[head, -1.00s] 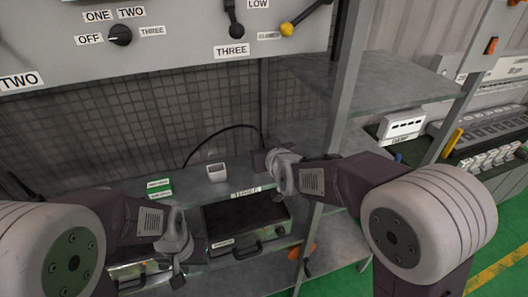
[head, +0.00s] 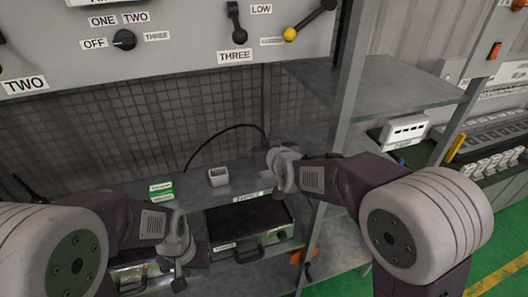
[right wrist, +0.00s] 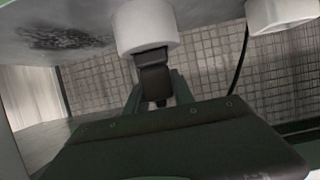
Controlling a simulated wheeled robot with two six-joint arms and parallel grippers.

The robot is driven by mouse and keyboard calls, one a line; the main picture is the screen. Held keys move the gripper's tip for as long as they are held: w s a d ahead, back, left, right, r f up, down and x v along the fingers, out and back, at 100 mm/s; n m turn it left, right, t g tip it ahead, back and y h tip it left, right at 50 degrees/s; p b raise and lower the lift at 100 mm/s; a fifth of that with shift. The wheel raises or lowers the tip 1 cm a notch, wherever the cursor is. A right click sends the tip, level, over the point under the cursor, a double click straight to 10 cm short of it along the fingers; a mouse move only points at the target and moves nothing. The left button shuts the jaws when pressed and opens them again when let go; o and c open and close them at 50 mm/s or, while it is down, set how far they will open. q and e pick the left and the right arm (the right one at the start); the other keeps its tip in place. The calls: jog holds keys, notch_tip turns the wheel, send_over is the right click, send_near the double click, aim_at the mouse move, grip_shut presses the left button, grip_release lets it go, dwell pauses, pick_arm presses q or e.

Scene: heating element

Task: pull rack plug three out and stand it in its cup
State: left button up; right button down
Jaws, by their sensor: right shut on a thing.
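My right gripper (head: 262,161) is over the shelf, by the mesh back wall. In the right wrist view its fingers (right wrist: 156,98) are shut on a dark plug (right wrist: 154,78). The plug's top end meets a white round fitting (right wrist: 147,27) on a grey surface. I cannot tell how deep it sits in the fitting. In the head view the plug is hidden by my gripper. A small pale open cup (head: 218,178) stands on the shelf, left of my right gripper. My left gripper (head: 178,278) is low at the lower left; its jaw opening is unclear.
A second white fitting (right wrist: 284,12) and a black cable (right wrist: 239,65) show in the wrist view. A dark-topped case (head: 248,217) is below the cup. A rack post (head: 340,110) stands right of my right gripper.

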jog(key=s+d+r+b, duration=0.8)
jog(key=r, duration=0.1)
jog(key=shift+d+r, duration=0.25)
jog(key=shift+r, duration=0.1)
